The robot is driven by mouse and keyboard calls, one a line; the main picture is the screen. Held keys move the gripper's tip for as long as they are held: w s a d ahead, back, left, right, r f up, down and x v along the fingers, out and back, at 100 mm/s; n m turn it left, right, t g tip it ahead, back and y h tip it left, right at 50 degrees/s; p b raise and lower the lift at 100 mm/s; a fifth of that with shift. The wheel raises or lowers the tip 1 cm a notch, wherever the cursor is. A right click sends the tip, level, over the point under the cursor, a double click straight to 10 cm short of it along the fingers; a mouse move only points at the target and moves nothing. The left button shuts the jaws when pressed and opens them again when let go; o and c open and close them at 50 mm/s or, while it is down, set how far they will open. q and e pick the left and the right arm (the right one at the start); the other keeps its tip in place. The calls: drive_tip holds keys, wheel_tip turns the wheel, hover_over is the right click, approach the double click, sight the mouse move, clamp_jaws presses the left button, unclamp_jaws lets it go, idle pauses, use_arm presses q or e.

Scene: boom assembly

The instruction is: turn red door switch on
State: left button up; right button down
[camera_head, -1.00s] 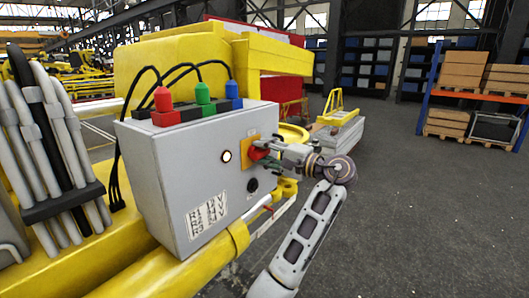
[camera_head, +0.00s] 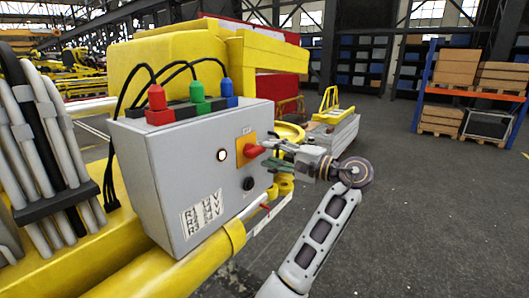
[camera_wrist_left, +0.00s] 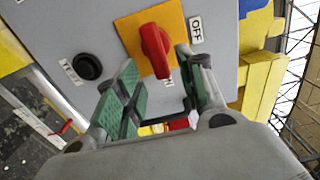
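The red door switch (camera_head: 254,151) is a red knob on an orange-yellow plate (camera_head: 241,154) on the front of a grey control box (camera_head: 176,178). In the left wrist view the knob (camera_wrist_left: 155,50) lies lengthwise, its lower end near a partly hidden label ending in N. The OFF label (camera_wrist_left: 196,30) is beside the plate's right edge. My left gripper (camera_head: 270,154) is just right of the knob in the head view. In the wrist view its green-padded fingers (camera_wrist_left: 157,62) are spread and empty, with the knob beyond the gap. My right gripper is not in view.
A black button (camera_head: 248,184) is below the plate, and a lit white lamp (camera_head: 222,155) is left of it. Red, green and blue cable plugs (camera_head: 199,92) top the box. A yellow tube (camera_head: 180,265) runs below. Open floor (camera_head: 430,220) lies to the right.

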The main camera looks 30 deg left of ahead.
use_arm(q)
drive_tip(key=d, duration=0.7)
drive_tip(key=shift+s+d, duration=0.2)
drive_tip(key=shift+s, duration=0.1)
idle(0.3)
